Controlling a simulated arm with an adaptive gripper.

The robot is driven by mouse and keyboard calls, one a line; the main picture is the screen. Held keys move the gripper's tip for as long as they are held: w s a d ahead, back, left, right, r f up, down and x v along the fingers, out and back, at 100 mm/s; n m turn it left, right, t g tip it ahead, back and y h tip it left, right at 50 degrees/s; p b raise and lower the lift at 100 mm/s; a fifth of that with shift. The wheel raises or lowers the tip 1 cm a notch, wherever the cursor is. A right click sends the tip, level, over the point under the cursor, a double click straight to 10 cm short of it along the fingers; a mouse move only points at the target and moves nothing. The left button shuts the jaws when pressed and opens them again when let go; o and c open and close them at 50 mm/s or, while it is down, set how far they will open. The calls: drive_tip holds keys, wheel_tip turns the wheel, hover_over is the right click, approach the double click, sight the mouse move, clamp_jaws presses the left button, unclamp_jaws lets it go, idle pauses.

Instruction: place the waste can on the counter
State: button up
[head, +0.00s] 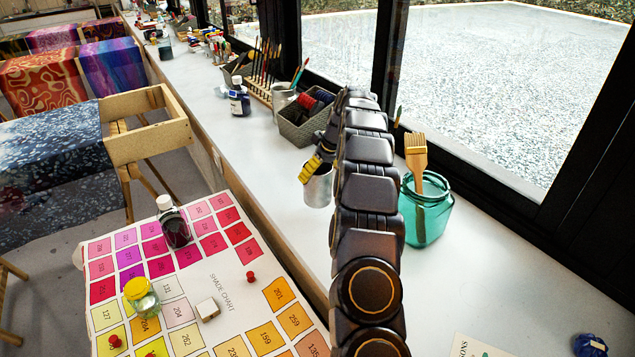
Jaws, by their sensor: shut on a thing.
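A small grey metal can (319,190), which I take for the waste can, is at the counter's front half, partly hidden by my dark arm. My gripper (311,170), with yellow and black fingers, is shut on the can's upper rim. The can looks about upright. I cannot tell whether its base touches the counter or hangs just above it. The white counter (255,145) runs along the window from the lower right to the far left.
A teal glass jar with a brush (425,215) stands right of my arm. Behind the can is a grey basket (297,129) of dark rolls. A dark blue bottle (239,100) and a brush rack are farther left. In front lies a shade chart (225,265) with bottles and pins.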

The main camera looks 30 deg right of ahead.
drive_tip(key=shift+w+d+f, duration=0.3)
drive_tip(key=shift+w+f, duration=0.2)
drive_tip(key=shift+f, duration=1.6)
drive_tip(key=o, duration=1)
drive_tip(key=shift+f, duration=0.15)
